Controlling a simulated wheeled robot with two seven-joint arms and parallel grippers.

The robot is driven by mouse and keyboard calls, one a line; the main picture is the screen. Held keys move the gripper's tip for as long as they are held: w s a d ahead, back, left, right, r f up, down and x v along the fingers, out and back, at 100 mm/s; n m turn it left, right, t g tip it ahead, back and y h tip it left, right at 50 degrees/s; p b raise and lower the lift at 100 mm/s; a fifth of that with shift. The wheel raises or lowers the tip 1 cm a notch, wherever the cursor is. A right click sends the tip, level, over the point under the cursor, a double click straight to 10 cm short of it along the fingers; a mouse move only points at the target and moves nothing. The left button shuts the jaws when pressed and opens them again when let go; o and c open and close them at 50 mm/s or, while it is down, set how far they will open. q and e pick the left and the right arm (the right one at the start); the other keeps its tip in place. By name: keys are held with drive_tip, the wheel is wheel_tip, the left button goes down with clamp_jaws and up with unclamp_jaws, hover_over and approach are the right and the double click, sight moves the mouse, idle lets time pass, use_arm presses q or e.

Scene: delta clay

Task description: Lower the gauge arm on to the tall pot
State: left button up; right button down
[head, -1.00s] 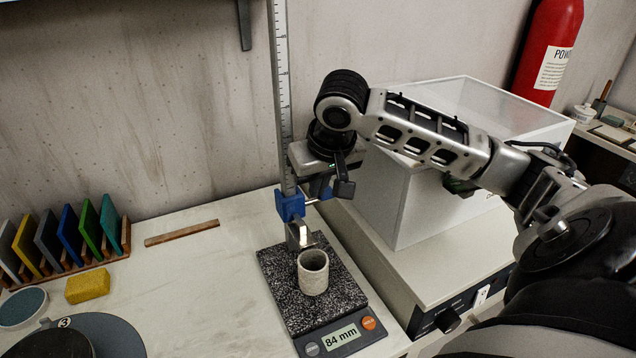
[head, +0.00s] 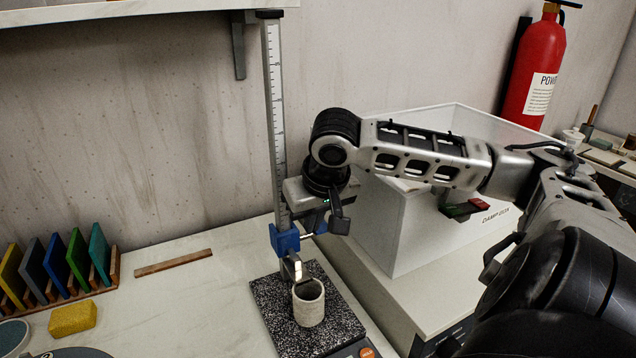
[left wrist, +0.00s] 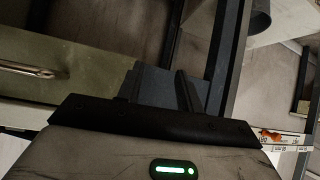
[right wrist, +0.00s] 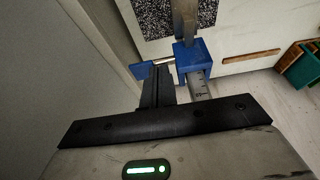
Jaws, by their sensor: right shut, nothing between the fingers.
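The gauge has an upright ruled post (head: 275,110), a blue slider (head: 285,238) and a metal gauge arm (head: 292,268). The arm's end shows close to the rim of the pale clay pot (head: 308,304); whether they touch is unclear. The pot stands upright on the speckled black base (head: 270,297). My right gripper (head: 340,226) is shut and empty, beside the slider. In the right wrist view, its fingertips (right wrist: 157,72) are close to the slider (right wrist: 190,57) and its side knob. My left gripper (left wrist: 165,85) shows only in its own wrist view, away from the gauge; its jaw gap is unclear.
A white box (head: 395,240) stands right of the gauge, under my right arm. A rack of coloured tiles (head: 65,265), a yellow sponge (head: 72,318) and a wooden strip (head: 173,263) lie to the left. A shelf bracket (head: 239,50) hangs above. Bare bench lies between.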

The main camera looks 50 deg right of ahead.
drive_tip(key=v, duration=1.3)
drive_tip(key=shift+r+p, duration=0.4)
drive_tip(key=shift+r, duration=0.05)
drive_tip(key=shift+w+d, duration=0.1)
drive_tip(key=shift+d, duration=0.05)
